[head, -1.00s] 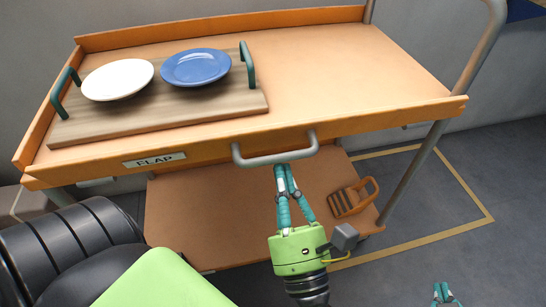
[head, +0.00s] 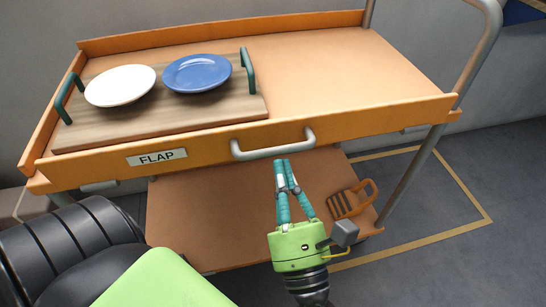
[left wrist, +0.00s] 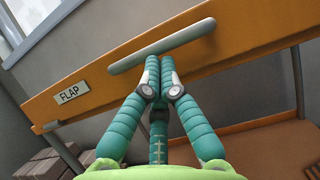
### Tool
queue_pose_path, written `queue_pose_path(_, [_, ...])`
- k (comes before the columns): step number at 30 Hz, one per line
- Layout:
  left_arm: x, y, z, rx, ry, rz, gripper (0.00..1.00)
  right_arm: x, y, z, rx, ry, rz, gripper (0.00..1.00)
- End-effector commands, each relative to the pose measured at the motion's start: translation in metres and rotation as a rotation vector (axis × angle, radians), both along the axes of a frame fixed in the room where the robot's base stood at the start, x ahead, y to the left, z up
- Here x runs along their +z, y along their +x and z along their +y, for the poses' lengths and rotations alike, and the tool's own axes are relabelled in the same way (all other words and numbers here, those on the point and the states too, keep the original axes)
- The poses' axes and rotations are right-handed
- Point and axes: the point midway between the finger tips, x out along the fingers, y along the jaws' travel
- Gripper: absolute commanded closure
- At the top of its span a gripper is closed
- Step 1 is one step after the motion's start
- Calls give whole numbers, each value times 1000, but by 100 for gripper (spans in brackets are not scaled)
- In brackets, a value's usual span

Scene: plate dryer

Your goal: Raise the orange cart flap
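The orange cart flap (head: 210,151), with a FLAP label and a grey bar handle (head: 273,146), runs along the front edge of the cart top. Its front face stands nearly upright. My left gripper (head: 282,162) is below the handle, fingers pointing up at it and closed together with nothing between them. In the left wrist view the fingertips (left wrist: 160,60) are just under the handle (left wrist: 163,46); I cannot tell whether they touch it. My right gripper is not in view.
A wooden tray (head: 190,125) with green handles holds a white plate (head: 120,85) and a blue plate (head: 197,73) on the cart top. An orange slotted item (head: 352,200) lies on the lower shelf (head: 190,220). The right of the cart top is clear.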

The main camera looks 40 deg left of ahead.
Motion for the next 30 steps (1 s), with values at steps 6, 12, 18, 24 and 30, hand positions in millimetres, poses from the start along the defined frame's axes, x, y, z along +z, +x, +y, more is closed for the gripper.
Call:
queue_pose_path(6, [0,0,0,0,0,0,100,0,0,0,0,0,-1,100])
queue_pose_path(12, [-7,-8,-10,-2,0,4,100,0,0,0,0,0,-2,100])
queue_pose_path(18, [-25,-32,-39,-3,2,5,100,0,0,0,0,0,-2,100])
queue_pose_path(24, [-41,-56,-66,-2,1,2,100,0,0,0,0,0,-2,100])
queue_pose_path(30, [-50,-68,-81,0,1,1,100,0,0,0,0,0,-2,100])
